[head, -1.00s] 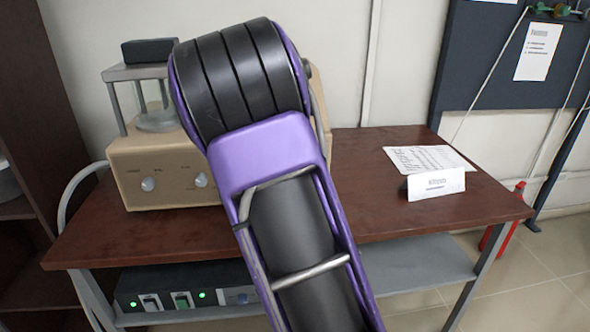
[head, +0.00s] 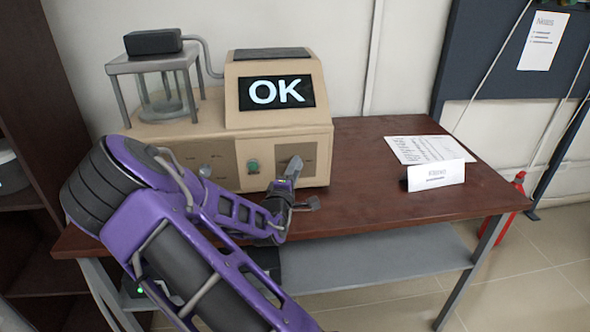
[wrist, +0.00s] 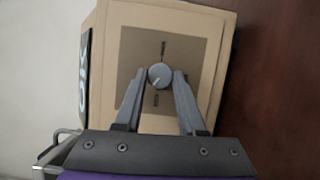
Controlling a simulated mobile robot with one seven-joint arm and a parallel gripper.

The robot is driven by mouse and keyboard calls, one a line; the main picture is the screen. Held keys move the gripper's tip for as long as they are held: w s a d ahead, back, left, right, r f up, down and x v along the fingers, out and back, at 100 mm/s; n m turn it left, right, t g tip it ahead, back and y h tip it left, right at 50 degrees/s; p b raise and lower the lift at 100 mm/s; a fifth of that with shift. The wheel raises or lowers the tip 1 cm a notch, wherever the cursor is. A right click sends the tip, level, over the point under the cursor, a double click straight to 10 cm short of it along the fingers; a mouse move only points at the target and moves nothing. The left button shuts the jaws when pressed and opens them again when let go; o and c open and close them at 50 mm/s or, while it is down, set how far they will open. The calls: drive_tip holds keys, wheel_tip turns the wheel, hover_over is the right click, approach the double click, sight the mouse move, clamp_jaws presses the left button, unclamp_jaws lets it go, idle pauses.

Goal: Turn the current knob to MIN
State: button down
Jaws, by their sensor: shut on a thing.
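The beige device (head: 240,109) stands on the table with its screen (head: 270,93) reading "OK". A round grey knob (wrist: 159,75) sits on the brown square panel (wrist: 186,47) at the right of its front. A pale pointer mark on the knob points to the lower left in the wrist view. Small dark labels lie above and below the knob there, too small to read. My gripper (wrist: 160,80) is shut on this knob, one finger on each side. In the head view my gripper (head: 293,170) covers the knob.
A green button (head: 253,166) and another knob (head: 205,171) are on the device front, left of my gripper. A glass vessel (head: 165,99) stands on the device's left part. A paper sheet (head: 420,149) and folded card (head: 437,177) lie to the right on the wooden table (head: 370,205).

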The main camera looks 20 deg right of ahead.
drive_tip(key=shift+f+n+t+h+b, duration=0.15)
drive_tip(key=shift+n+t+b, duration=0.5)
drive_tip(key=shift+n, duration=0.9)
drive_tip(key=shift+f+n+t+h+b, duration=0.15)
drive_tip(key=shift+n+t+b, duration=0.5)
drive_tip(key=shift+n, duration=0.9)
drive_tip(key=shift+r+n, duration=0.1)
drive_tip(key=shift+n, duration=0.2)
drive_tip(key=c, duration=0.5)
unclamp_jaws()
drive_tip(key=shift+d, duration=0.1)
drive_tip(key=v, duration=1.7)
drive_tip(key=shift+s, duration=0.2)
drive_tip(key=shift+r, duration=0.1)
